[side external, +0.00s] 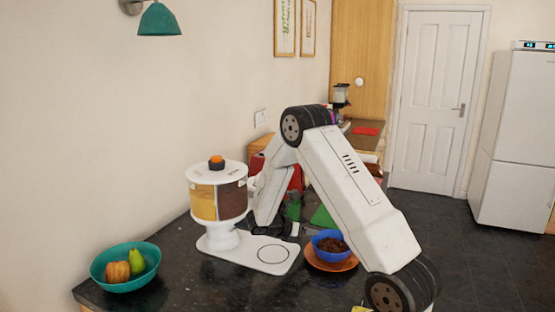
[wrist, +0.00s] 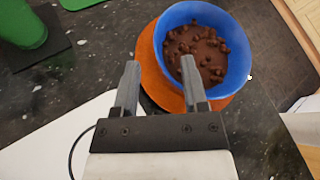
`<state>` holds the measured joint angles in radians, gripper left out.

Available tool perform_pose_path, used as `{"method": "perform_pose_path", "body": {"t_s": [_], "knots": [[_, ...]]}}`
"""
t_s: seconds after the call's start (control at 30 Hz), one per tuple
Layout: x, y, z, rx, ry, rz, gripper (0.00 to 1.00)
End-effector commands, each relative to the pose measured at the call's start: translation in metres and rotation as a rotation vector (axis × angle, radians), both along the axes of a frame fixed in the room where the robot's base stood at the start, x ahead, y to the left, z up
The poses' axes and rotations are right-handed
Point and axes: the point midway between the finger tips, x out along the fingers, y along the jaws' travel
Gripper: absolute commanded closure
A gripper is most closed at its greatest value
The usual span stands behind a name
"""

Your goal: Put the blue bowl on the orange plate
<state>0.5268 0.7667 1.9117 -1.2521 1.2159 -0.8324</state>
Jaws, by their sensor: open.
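The blue bowl (side external: 322,254) holds brown, chunky food and sits upright on the orange plate (side external: 338,268). In the wrist view the bowl (wrist: 238,62) covers most of the plate (wrist: 152,84), whose rim shows at the left and below. My gripper (wrist: 160,66) is open with nothing between its fingers. Its right finger overlaps the bowl's near-left edge in the picture, and its left finger is outside the plate. I cannot tell whether the right finger touches the bowl. In the side view my gripper is partly hidden, left of the bowl.
A cereal dispenser (side external: 217,198) with a white base (side external: 265,253) stands left of the bowl. A teal bowl (side external: 124,283) with fruit is at the front left. Green items (wrist: 22,25) lie behind. Dark counter is bare between the teal bowl and the dispenser.

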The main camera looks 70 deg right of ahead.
Motion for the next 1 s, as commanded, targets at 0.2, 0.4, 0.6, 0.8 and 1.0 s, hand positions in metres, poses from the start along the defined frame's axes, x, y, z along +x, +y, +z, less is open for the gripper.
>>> {"method": "perform_pose_path", "body": {"t_s": [0.2, 0.4, 0.6, 0.8, 1.0], "knots": [[0.021, 0.027, 0.017, -0.001, -0.002, 0.002, 0.44], [0.034, 0.044, 0.028, -0.002, -0.001, 0.002, 0.44], [0.040, 0.052, 0.032, 0.000, 0.000, 0.000, 0.44], [0.040, 0.053, 0.033, 0.000, 0.001, -0.001, 0.44], [0.040, 0.053, 0.033, 0.000, 0.001, -0.001, 0.44]]}}
